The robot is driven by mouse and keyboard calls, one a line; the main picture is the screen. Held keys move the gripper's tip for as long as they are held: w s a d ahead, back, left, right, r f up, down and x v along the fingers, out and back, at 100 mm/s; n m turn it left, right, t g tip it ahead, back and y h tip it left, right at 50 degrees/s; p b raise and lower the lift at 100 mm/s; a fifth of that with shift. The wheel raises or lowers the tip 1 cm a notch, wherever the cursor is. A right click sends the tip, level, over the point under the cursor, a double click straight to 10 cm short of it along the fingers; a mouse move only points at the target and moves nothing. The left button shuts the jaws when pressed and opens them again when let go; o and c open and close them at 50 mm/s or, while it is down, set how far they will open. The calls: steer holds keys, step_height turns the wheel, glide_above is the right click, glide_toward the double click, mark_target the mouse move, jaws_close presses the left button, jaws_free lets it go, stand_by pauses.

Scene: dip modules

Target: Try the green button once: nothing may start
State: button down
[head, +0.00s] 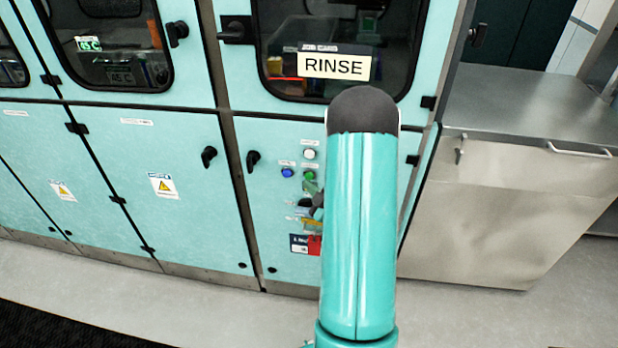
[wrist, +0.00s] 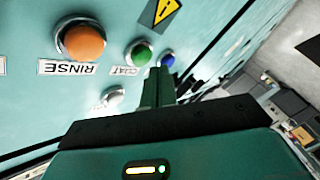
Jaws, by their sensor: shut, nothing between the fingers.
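The green button (wrist: 138,53) sits in a silver ring on the teal panel in the wrist view, beside a small upside-down label that seems to read COAT. It also shows in the head view (head: 309,175), just left of my arm. My gripper (wrist: 160,70) is shut and empty. Its fingertips appear close to the green button and the blue button (wrist: 167,60); whether they touch anything I cannot tell. In the head view my arm hides most of the gripper. A job card (head: 336,66) reading RINSE is on the window above.
A large orange button (wrist: 84,42) labelled RINSE and a white button (wrist: 112,97) are near my fingers. A warning sign (wrist: 164,11) is on the panel. A black door handle (head: 253,160) sticks out left of the buttons. A steel counter (head: 510,170) stands at right.

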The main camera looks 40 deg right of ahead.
steer(key=shift+w+d, duration=0.1)
steer(key=shift+d, duration=0.05)
steer(key=shift+w+d, duration=0.15)
steer(key=shift+d, duration=0.05)
steer(key=shift+w+d, duration=0.25)
steer(key=shift+d, duration=0.1)
stand_by(1.1)
steer(key=shift+a, duration=0.1)
steer(key=shift+s+a, duration=0.5)
steer(key=shift+a, duration=0.1)
steer(key=shift+s+a, duration=0.1)
steer(key=shift+s+a, duration=0.75)
steer(key=shift+a, duration=0.2)
steer(key=shift+s+a, duration=0.7)
steer(key=shift+a, duration=0.2)
